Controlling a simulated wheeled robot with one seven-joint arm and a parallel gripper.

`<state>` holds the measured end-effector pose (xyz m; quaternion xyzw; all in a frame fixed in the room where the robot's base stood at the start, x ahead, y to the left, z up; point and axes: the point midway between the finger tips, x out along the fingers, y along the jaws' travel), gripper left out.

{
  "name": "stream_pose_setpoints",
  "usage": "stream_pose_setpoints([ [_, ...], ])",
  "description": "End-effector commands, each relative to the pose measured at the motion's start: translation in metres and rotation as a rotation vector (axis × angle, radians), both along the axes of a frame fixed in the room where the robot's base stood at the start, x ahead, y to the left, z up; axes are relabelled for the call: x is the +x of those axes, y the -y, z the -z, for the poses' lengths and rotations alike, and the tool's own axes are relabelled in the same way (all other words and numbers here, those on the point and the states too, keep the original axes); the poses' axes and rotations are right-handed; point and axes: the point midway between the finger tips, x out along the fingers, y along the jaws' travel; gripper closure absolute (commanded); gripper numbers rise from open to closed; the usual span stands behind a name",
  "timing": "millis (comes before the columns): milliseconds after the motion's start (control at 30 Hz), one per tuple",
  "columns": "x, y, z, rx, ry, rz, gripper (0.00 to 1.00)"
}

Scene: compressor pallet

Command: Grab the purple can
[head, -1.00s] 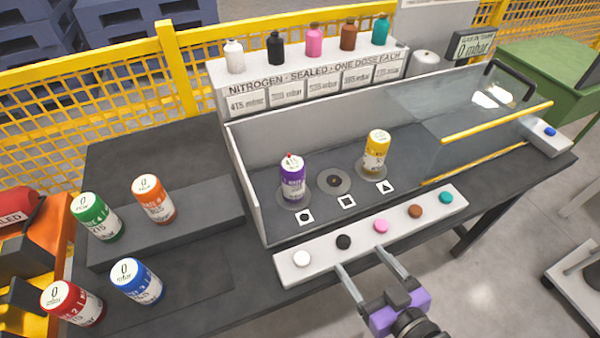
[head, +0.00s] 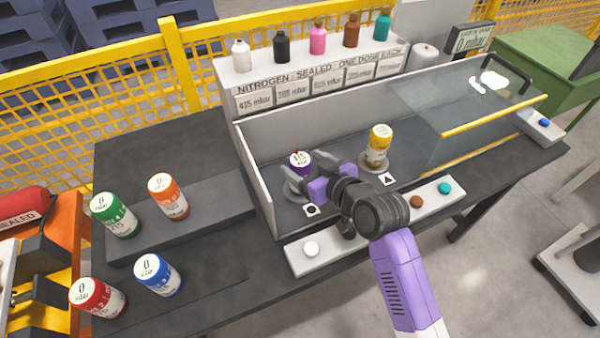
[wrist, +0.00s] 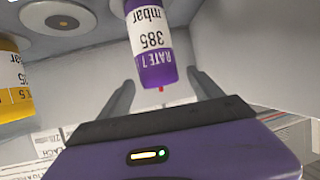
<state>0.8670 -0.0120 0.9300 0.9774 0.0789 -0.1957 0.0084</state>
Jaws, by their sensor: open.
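The purple can (head: 299,158) stands upright on the left round pad in the tray, its lower part partly hidden by my gripper (head: 308,170). In the wrist view the purple can (wrist: 155,50) appears upside down, with a "385 mbar" label and a small red tip. My gripper (wrist: 162,78) is open, with one finger on each side of the can in that view. A gap shows between the can and each finger. Whether the can is fully between the fingers is hard to tell.
A yellow can (head: 379,146) stands to the right in the same tray, behind a white front strip with buttons (head: 311,249). Green (head: 114,214), orange (head: 168,196), red (head: 97,297) and blue (head: 157,274) cans stand at left. A clear cover (head: 470,110) is at right.

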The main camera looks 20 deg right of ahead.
Motion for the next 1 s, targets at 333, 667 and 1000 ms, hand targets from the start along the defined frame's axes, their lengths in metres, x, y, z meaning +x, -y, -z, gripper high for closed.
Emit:
stream_pose_setpoints([
  [333, 0.038, -0.007, 0.016, 0.001, 0.002, -0.001, 0.25],
  [667, 0.048, -0.008, 0.022, 0.0, 0.002, 0.001, 0.25],
  [1000, 0.048, -0.008, 0.022, 0.0, 0.001, 0.001, 0.78],
])
